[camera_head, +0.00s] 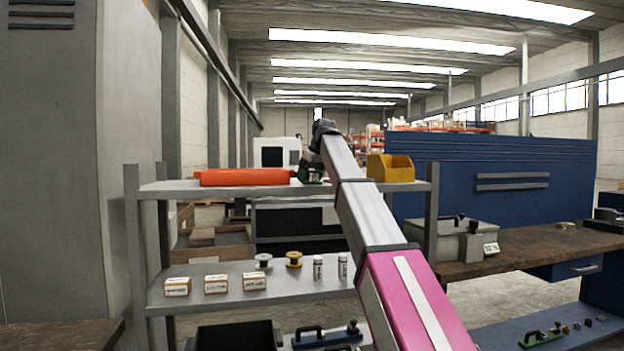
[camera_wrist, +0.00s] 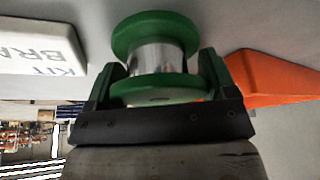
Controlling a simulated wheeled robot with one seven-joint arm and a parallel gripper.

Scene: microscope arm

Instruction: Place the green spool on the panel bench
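The green spool (camera_wrist: 156,60), with a silver core, shows in the wrist view between the two green fingers of my gripper (camera_wrist: 160,82). The fingers are spread and stand on either side of its nearer flange. A small gap seems to show on the right, and I cannot tell whether either finger touches it. In the head view my gripper (camera_head: 312,172) is at the upper shelf, mostly hidden by my arm. A brown-topped bench (camera_head: 530,247) stands at the right, in front of a blue panel; I cannot tell if it is the panel bench.
An orange block (camera_head: 242,177) and a yellow bin (camera_head: 391,168) sit on the upper shelf (camera_head: 170,187). The lower shelf holds boxes, two other spools and small bottles. A grey container (camera_head: 466,240) stands on the bench's left part. A white lettered box (camera_wrist: 40,48) is close by in the wrist view.

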